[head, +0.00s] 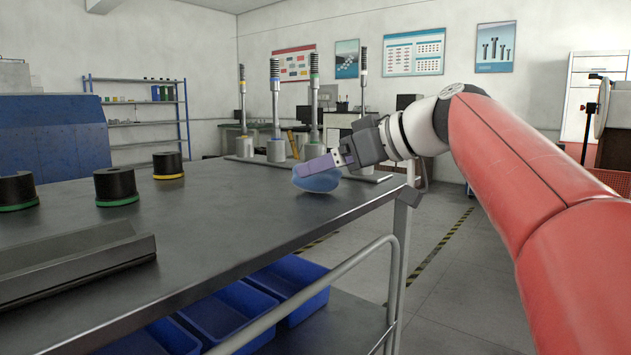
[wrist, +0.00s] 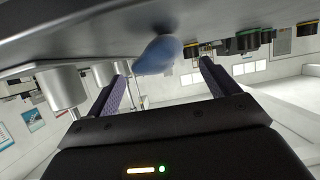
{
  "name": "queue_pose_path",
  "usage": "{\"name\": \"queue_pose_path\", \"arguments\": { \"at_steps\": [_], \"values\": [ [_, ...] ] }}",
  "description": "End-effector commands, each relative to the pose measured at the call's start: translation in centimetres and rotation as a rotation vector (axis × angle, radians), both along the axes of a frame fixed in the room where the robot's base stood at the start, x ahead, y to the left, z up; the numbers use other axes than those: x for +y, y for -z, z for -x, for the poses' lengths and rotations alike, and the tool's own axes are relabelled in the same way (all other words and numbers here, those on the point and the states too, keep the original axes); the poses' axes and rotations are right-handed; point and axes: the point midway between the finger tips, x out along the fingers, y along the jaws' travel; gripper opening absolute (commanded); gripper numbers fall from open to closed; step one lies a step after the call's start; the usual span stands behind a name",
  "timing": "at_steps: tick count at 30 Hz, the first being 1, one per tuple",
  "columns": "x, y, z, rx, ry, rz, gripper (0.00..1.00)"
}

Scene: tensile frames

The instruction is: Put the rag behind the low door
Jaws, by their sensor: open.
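A blue, rounded bundle, which looks like the rag (head: 318,182), lies on the dark metal tabletop near its right edge. In the wrist view the rag (wrist: 158,56) shows ahead of my gripper, between the lines of the two fingers, with the picture upside down. My gripper (head: 304,167) is open, with purple fingers reaching in low over the tabletop from the right; in the head view they cover the rag's upper part. In the wrist view the fingers of my gripper (wrist: 163,72) stand wide apart and nothing is clasped. I cannot make out a low door in either view.
Black cylinders with coloured bases (head: 116,185) and a grey metal bar (head: 75,262) are on the table's left. Tall rods on silver bases (head: 276,148) stand behind the rag. Blue bins (head: 238,305) sit on the lower shelf. The floor (head: 465,275) right of the table is clear.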

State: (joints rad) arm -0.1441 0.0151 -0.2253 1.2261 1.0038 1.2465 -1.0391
Motion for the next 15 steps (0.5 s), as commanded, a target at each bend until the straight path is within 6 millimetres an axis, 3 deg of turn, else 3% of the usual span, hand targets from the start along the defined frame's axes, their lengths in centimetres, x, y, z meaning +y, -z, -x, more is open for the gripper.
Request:
{"name": "queue_pose_path", "arguments": {
  "at_steps": [9, 15],
  "values": [
    [3.3, 2.3, -2.0, 0.003, -0.002, 0.0, 0.87],
    [4.1, 2.8, -2.7, 0.001, 0.0, 0.0, 0.87]
  ]
}}
